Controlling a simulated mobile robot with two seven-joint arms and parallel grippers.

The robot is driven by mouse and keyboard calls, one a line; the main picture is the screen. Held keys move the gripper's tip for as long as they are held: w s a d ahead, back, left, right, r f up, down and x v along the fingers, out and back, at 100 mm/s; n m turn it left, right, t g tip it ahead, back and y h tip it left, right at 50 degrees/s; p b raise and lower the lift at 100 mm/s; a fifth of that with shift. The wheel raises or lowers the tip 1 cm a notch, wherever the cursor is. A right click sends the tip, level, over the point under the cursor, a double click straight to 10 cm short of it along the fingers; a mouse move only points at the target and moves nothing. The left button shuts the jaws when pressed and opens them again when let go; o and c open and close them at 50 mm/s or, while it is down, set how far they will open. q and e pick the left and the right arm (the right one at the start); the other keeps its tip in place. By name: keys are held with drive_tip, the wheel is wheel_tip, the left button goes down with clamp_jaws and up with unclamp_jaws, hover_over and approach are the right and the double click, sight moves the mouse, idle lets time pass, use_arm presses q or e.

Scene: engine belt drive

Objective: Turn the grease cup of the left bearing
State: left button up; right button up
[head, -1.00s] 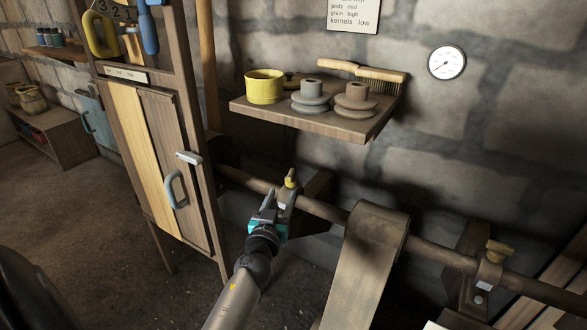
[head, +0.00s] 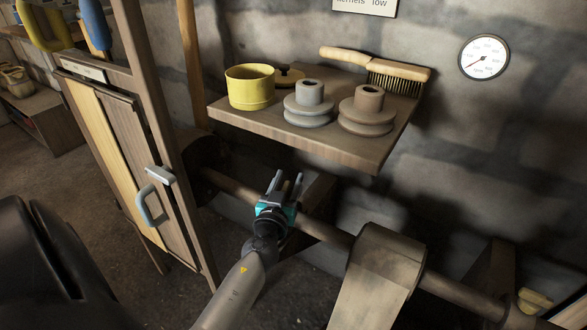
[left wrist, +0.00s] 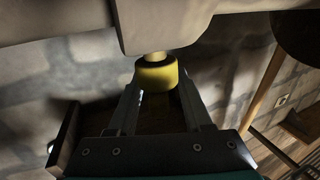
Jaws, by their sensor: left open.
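My left gripper (head: 285,183) is open at the shaft (head: 325,229), below the shelf. In the left wrist view, the yellow grease cup (left wrist: 157,76) of the left bearing (left wrist: 165,22) shows between the two open fingers of the gripper (left wrist: 158,95). A short brass stem joins the cup to the bearing. I see no clear grip on the cup, and cannot tell whether a finger touches it. In the head view my gripper hides the cup and most of the bearing. My right gripper is not in view.
The shelf (head: 362,157) holds a yellow pot (head: 250,88), two pulleys and a brush (head: 385,70). A wooden cabinet (head: 120,150) stands left. A wide belt (head: 375,285) hangs over the shaft on the right. Another yellow cup (head: 533,301) shows at the lower right.

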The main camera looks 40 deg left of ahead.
use_arm(q)
drive_tip(key=shift+w+a, duration=0.1)
drive_tip(key=shift+w, duration=0.15)
clamp_jaws()
idle(0.3)
